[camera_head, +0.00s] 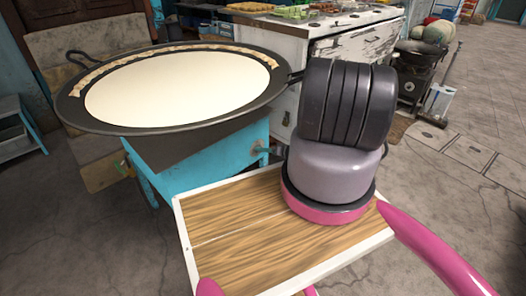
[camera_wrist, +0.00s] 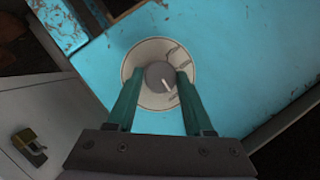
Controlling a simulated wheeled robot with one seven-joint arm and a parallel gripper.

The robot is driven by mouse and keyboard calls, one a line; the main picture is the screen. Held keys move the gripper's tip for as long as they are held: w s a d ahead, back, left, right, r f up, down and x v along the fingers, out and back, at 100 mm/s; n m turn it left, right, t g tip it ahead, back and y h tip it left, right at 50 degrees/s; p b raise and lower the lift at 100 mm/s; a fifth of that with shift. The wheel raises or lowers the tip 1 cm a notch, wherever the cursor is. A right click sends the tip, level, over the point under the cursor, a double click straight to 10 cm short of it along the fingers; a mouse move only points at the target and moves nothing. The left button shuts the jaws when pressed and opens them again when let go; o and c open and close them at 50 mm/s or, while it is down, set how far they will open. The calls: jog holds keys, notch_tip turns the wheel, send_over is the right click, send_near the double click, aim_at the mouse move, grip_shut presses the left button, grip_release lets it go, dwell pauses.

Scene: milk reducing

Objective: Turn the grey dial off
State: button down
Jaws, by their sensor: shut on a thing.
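The grey dial (camera_wrist: 156,74) sits on a round, cracked white plate (camera_wrist: 146,49) on a bright blue panel in the wrist view. Its white pointer line slants toward the lower right. My gripper (camera_wrist: 160,72) has one green finger on each side of the dial and is shut on it. The dial and my gripper cannot be made out in the head view, where my arm covers part of the scene. There, a wide dark pan (camera_head: 75,113) of pale milk (camera_head: 180,88) rests above a blue stand (camera_head: 205,158).
A worn white cabinet (camera_head: 290,50) with trays on top stands behind the pan. A small blue shelf (camera_head: 15,150) is at the left. A brass-coloured latch (camera_wrist: 29,147) shows on a grey surface in the wrist view. Open stone floor (camera_head: 480,210) lies to the right.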

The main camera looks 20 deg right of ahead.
jog(key=shift+c, duration=1.5)
grip_release()
jog(key=v, duration=1)
jog(key=shift+s+d, duration=0.25)
jog(key=shift+s, duration=0.1)
